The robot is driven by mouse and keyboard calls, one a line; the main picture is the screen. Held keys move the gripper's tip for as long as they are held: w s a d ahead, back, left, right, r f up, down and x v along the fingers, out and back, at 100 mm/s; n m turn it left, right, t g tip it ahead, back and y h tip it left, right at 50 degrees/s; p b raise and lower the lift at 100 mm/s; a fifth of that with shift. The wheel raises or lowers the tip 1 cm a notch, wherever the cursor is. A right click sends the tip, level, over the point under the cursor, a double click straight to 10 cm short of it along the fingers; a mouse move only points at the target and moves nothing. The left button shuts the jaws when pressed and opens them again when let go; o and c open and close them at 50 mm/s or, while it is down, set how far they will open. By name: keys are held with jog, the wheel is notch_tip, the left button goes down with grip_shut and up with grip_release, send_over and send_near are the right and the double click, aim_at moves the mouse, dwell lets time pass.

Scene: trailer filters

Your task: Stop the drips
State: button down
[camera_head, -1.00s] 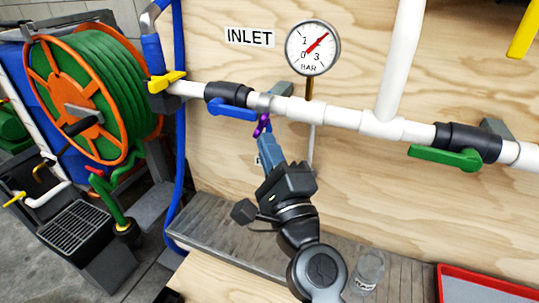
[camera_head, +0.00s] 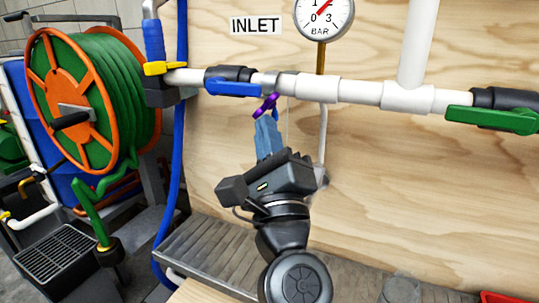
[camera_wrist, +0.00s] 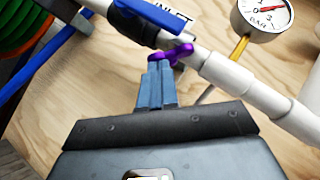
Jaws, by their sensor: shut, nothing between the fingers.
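My gripper (camera_head: 266,124) is shut and empty, its blue fingers pointing up at a small purple handle (camera_head: 265,105) under the white pipe (camera_head: 310,88). In the wrist view the fingertips (camera_wrist: 158,66) are right at the purple handle (camera_wrist: 178,53); I cannot tell if they touch it. A thin, pale vertical line below the pipe near the handle may be dripping water. A blue-handled valve (camera_head: 232,88) sits on the pipe to the left, its handle along the pipe. A green-handled valve (camera_head: 490,118) is at the right, its handle also along the pipe.
A pressure gauge (camera_head: 325,16) stands above the pipe, and a yellow handle (camera_head: 168,68) is at its left end. A hose reel (camera_head: 75,100) stands at the left. A grey slatted bench (camera_head: 210,250) lies below, with a clear cup (camera_head: 400,289) on it.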

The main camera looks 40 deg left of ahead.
jog(key=shift+s+a+f+m+t+h+b, duration=0.15)
jog(key=shift+m+t+h+b, duration=0.25)
jog(key=shift+m+t+b, duration=0.95)
jog(key=b, duration=0.3)
jog(key=shift+a+f+m+b, duration=0.1)
jog(key=shift+a+m+b, duration=0.05)
jog(key=shift+m+b, duration=0.2)
jog(key=m+t+h+b, duration=0.2)
jog(key=m+h+b, duration=0.1)
jog(key=m+b, duration=0.1)
jog(key=a+m+t+h+b, duration=0.1)
jog(key=m+t+h+b, duration=0.2)
jog(key=b, duration=0.3)
jog(key=shift+s+a+m, duration=0.1)
jog(key=shift+a+m, duration=0.1)
jog(key=shift+m, duration=0.4)
jog(key=shift+a+r+b, duration=0.15)
jog(key=shift+r+b, duration=0.1)
jog(key=shift+b, duration=0.05)
